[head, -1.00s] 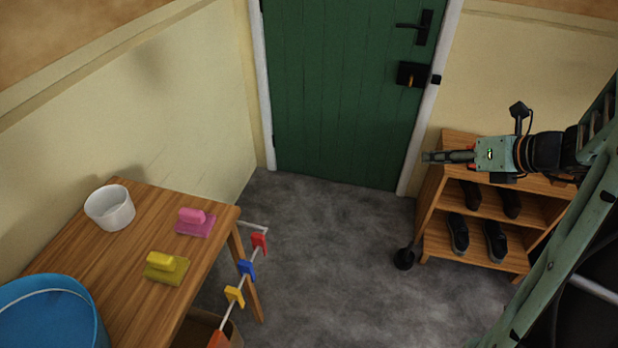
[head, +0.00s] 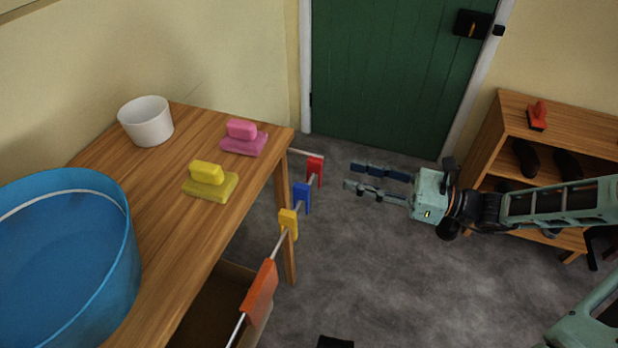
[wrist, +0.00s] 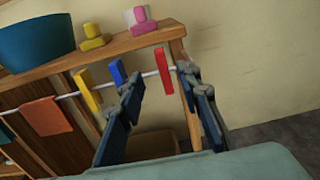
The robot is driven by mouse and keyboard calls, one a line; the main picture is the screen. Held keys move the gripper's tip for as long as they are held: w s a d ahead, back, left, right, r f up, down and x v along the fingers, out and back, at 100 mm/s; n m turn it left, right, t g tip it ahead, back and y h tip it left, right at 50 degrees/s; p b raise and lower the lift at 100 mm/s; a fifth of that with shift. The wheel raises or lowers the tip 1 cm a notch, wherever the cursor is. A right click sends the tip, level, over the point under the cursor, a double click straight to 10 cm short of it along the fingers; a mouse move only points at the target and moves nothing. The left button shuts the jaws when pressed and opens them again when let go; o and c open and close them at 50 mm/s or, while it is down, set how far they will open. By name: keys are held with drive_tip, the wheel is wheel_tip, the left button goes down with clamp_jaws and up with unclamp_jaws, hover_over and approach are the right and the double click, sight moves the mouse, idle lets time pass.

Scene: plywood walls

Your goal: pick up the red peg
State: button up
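The red peg (head: 315,171) hangs on a thin white rail (head: 307,153) at the side of the wooden table, nearest the door end. In the wrist view the red peg (wrist: 164,72) shows upright between my two fingers, beyond their tips. My gripper (head: 350,175) is open and empty. It points at the peg from the right, with a gap left between them in the head view. The gripper (wrist: 160,82) also shows open in the wrist view. A blue peg (head: 301,198) and a yellow peg (head: 288,224) hang farther along the rail.
An orange cloth (head: 260,292) hangs on the rail. The table (head: 180,255) carries a blue tub (head: 65,260), a white pot (head: 146,122), and yellow (head: 209,182) and pink (head: 243,138) blocks. A shoe rack (head: 560,120) stands right, a red object (head: 537,117) on top.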

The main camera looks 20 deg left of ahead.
sight(317, 172)
drive_tip(key=a+b, duration=0.1)
drive_tip(key=a, duration=0.2)
drive_tip(key=a+b, duration=0.1)
drive_tip(key=a, duration=0.2)
drive_tip(key=w+a+b, duration=0.1)
drive_tip(key=a, duration=0.2)
drive_tip(key=shift+a+f, duration=0.35)
drive_tip(key=shift+a+r, duration=0.1)
drive_tip(key=shift+a, duration=0.2)
clamp_jaws()
